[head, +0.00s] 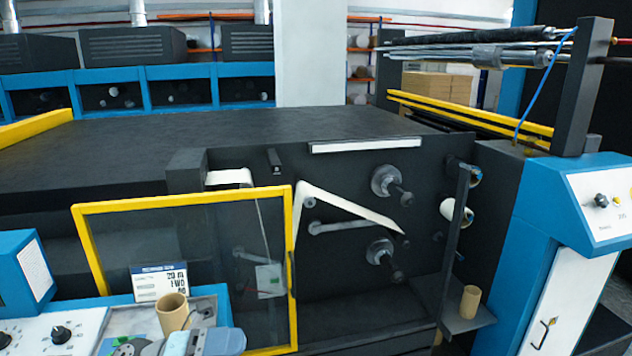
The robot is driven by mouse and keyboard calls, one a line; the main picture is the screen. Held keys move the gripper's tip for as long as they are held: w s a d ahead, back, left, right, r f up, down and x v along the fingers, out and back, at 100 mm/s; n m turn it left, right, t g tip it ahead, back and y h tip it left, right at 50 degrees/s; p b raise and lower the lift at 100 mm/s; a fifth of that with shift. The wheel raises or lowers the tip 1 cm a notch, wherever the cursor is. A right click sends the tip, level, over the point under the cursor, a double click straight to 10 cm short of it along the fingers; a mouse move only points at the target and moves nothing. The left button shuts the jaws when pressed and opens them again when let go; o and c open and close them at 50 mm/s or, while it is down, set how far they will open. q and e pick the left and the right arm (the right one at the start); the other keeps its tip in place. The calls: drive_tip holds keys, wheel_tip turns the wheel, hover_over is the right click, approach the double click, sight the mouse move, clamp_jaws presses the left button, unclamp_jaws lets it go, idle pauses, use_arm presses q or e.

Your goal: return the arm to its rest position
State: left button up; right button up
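A cardboard core (469,302) stands upright on a small dark shelf (452,318) at the right. Another core (173,313) stands on the tray at the lower left.
A yellow-framed clear guard (190,199) stands at the front left of the spindles. Blue control consoles are at the left (25,270) and right (560,215).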

use_arm(q)
drive_tip(key=a+f+n+t+y+p, duration=0.45)
drive_tip(key=f+n+t+y, duration=0.85)
drive_tip(key=n, duration=1.4)
drive_tip(key=s+a+f+n+g+y, duration=0.1)
drive_tip(key=s+f+n, duration=0.3)
drive_tip(key=f, duration=0.5)
drive_tip(key=s+a+f+n+g+y, duration=0.1)
drive_tip(key=s+a+f+n+y, duration=0.2)
drive_tip(key=s+f+n, duration=0.2)
drive_tip(key=s+f, duration=0.3)
drive_tip(key=shift+s+a+f, duration=0.3)
drive_tip(key=shift+a+f, duration=0.05)
drive_tip(key=shift+o, duration=0.4)
